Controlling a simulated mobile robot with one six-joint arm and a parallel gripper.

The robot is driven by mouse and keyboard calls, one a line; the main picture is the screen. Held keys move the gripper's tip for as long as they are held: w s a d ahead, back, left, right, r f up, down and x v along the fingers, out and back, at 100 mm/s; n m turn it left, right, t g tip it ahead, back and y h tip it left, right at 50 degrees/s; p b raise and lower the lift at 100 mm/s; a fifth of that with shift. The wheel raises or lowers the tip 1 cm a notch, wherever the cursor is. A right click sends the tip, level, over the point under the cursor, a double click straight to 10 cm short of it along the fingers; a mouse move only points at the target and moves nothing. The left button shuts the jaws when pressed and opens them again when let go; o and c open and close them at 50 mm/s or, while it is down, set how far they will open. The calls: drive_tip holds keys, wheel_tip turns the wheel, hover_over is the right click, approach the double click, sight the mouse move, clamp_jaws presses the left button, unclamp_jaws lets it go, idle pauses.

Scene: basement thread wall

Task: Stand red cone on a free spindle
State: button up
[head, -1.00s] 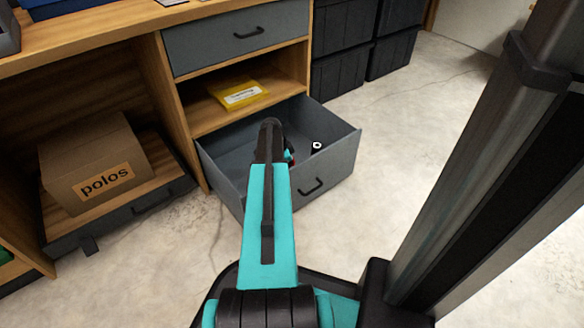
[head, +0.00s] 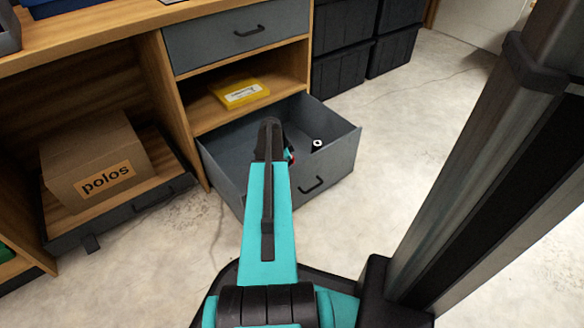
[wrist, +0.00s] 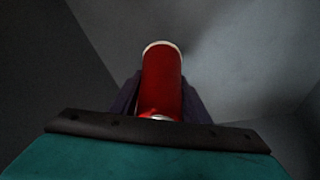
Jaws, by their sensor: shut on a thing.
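My gripper (wrist: 160,97) is shut on the red cone (wrist: 162,72). The cone shows in the wrist view as a red body with a pale rim at its far end, with a dark finger on each side of it. In the head view my arm reaches into the open grey drawer (head: 330,166) and hides most of the cone; only a small red patch (head: 291,156) shows beside the arm. No spindle is visible in either view.
A black spool with a white end (head: 317,144) is in the drawer, right of my arm. A yellow packet (head: 239,92) lies on the shelf above. A cardboard box marked polos (head: 90,160) sits at left. Dark bins (head: 343,75) stand behind; the floor at right is clear.

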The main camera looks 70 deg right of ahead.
drive_tip(key=shift+f, duration=0.3)
idle(0.5)
drive_tip(key=o, duration=1.3)
drive_tip(key=shift+r, duration=0.15)
drive_tip(key=p+v, duration=0.6)
drive_tip(key=v, duration=0.7)
drive_tip(key=shift+r, duration=0.3)
drive_tip(key=shift+w, duration=0.1)
